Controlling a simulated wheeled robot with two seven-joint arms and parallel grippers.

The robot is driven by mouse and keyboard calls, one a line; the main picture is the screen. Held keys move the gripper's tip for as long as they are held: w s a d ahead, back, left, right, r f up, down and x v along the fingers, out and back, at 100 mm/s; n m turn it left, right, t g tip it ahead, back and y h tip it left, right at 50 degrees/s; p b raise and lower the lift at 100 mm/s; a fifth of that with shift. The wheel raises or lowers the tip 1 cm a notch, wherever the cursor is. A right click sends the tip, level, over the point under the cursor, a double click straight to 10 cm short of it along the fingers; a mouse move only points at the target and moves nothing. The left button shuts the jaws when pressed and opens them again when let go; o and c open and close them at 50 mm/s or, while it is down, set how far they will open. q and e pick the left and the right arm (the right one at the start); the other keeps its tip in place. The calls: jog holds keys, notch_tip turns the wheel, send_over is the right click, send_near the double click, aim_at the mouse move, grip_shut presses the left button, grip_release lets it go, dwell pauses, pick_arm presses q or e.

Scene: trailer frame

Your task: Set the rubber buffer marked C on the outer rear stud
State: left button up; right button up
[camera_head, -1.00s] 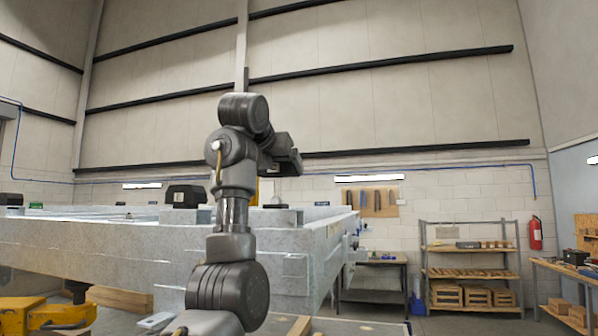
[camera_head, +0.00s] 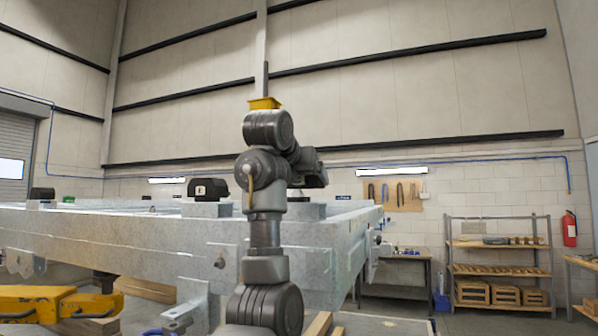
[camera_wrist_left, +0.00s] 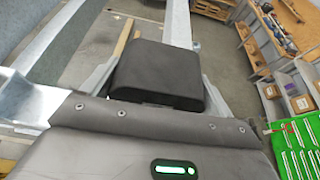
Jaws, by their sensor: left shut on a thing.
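My left arm rises in the middle of the head view. Its gripper (camera_head: 314,172) points right, above the galvanized trailer frame (camera_head: 150,232), and its fingers are hard to make out there. In the left wrist view the gripper (camera_wrist_left: 157,88) is shut on a black block-shaped buffer (camera_wrist_left: 158,70). No letter shows on its visible face. A black buffer marked E (camera_head: 208,187) sits on top of the frame, left of my arm. Another dark block (camera_head: 42,193) stands farther left. I cannot tell which stud is the outer rear one. My right gripper is out of view.
A yellow stand (camera_head: 50,300) is under the frame at left. A workbench (camera_head: 400,275) and a shelf rack (camera_head: 497,262) with wooden crates stand at the back right. The wrist view shows open floor (camera_wrist_left: 215,55) and a green tool panel (camera_wrist_left: 297,145).

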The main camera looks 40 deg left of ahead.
pick_arm(q)
jog(key=shift+a+v, duration=0.25)
jog(key=shift+v, duration=0.85)
jog(key=shift+s+a, duration=0.1)
jog(key=shift+s, duration=0.05)
jog(key=shift+w+f, duration=0.15)
jog(key=shift+w, duration=0.4)
jog(key=shift+s, duration=0.25)
jog(key=shift+w+f+b, duration=0.1)
jog(key=shift+f+b, duration=0.15)
jog(key=shift+b, duration=0.15)
jog(key=shift+f, duration=0.25)
jog(key=shift+r, duration=0.6)
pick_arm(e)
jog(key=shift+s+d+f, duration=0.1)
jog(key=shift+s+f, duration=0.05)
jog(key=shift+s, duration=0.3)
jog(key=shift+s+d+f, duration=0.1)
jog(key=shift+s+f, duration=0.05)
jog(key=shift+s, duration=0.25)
